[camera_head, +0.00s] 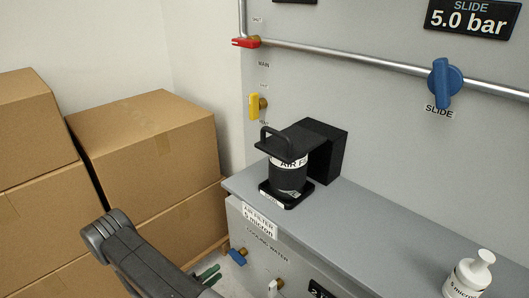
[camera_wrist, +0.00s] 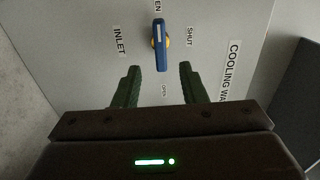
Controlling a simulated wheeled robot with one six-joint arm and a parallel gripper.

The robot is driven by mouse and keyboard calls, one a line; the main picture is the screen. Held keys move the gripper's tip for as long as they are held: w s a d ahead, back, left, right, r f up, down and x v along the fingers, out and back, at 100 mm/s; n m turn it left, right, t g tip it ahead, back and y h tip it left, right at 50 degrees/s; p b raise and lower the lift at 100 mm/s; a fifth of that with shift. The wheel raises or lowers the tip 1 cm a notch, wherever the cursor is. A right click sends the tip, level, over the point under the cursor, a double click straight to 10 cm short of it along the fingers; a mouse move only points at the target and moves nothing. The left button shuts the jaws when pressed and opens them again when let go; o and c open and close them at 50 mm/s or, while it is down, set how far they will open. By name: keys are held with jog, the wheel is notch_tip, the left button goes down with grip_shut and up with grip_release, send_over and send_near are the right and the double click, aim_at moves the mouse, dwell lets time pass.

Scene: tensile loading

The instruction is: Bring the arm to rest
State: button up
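My gripper (camera_wrist: 160,67) is open and empty. Its two green fingers point at the grey panel, on either side of the lower end of a blue lever valve (camera_wrist: 159,45). No touch shows. The lever stands upright in the wrist view, in line with the labels reading "EN" and "OPEN"; "SHUT" is to its right and "INLET" to its left. In the head view my arm (camera_head: 140,255) reaches low at the front, and the green fingers (camera_head: 210,274) are left of and below the blue lever (camera_head: 238,257) under the bench edge.
An air filter (camera_head: 290,175) sits in a black holder on the grey bench (camera_head: 375,223). A white pump bottle (camera_head: 468,275) stands at right. Cardboard boxes (camera_head: 145,140) are stacked left. The wall carries red (camera_head: 246,42), yellow (camera_head: 254,106) and blue SLIDE (camera_head: 444,84) valves.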

aim_at(234, 259)
jog(key=b+x, duration=0.2)
jog(key=x, duration=0.8)
jog(key=shift+w+d+f, duration=0.15)
jog(key=shift+w+d, duration=0.05)
jog(key=shift+d, duration=0.05)
jog(key=shift+s+a+m, duration=0.1)
jog(key=shift+a+m, duration=0.1)
jog(key=shift+m, duration=0.6)
jog(key=m, duration=0.4)
jog(key=shift+m, duration=1.6)
